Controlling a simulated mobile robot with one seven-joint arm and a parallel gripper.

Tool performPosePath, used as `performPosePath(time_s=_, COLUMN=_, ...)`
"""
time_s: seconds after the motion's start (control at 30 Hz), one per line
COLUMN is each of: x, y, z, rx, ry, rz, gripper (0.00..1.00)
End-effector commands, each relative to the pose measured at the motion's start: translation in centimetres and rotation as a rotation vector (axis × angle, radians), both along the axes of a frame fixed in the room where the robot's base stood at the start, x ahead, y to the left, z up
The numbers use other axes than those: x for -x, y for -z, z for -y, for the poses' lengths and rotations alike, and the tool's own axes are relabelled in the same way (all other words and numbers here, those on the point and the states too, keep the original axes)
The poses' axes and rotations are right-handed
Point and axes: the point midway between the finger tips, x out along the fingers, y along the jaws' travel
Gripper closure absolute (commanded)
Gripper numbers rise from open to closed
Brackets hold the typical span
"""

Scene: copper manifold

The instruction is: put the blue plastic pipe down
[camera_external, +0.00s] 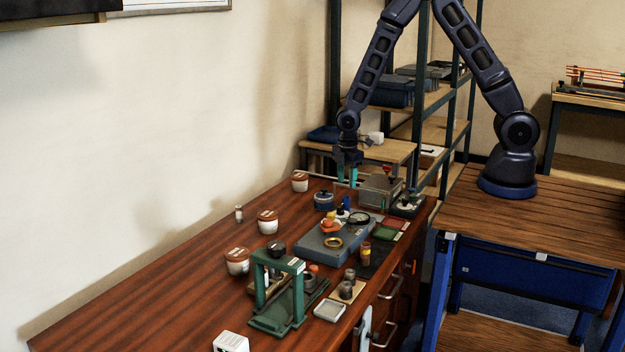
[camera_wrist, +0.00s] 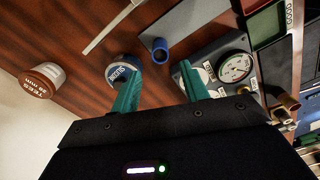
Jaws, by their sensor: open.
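The blue plastic pipe (camera_wrist: 160,50) is a short hollow blue tube in the wrist view, with its dark open end showing. It appears beyond and between my two teal fingertips, on the brown wooden top beside a dark grey panel. My gripper (camera_wrist: 162,62) is open, with a clear gap between its fingers and nothing visibly held. In the external view my gripper (camera_external: 347,176) points down over the far end of the workbench.
A blue-lidded jar (camera_wrist: 121,74) is close to the left finger. A box with a round gauge (camera_wrist: 234,68) is close to the right finger. Several white jars with brown lids, a grey-blue tray (camera_external: 322,250) and a green press frame (camera_external: 278,262) stand on the bench (camera_external: 165,300). Its front left is clear.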

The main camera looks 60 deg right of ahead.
Motion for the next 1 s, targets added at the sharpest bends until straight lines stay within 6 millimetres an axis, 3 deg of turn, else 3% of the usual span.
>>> performPosePath(time_s=0.1, x=-0.1, y=-1.8, z=0.1, rx=-0.001, ry=0.001, rz=0.003, gripper=0.55)
performPosePath(time_s=0.43, x=0.0, y=-4.4, z=0.2, rx=0.0, ry=0.008, rz=0.004, gripper=0.55)
performPosePath(time_s=0.53, x=0.1, y=-6.1, z=0.8, rx=-0.001, ry=0.038, rz=0.017, gripper=0.55)
performPosePath(time_s=0.77, x=1.4, y=-13.0, z=3.5, rx=-0.006, ry=0.182, rz=0.071, gripper=0.55)
performPosePath(time_s=1.0, x=4.0, y=-19.9, z=6.6, rx=-0.02, ry=0.348, rz=0.126, gripper=0.55)
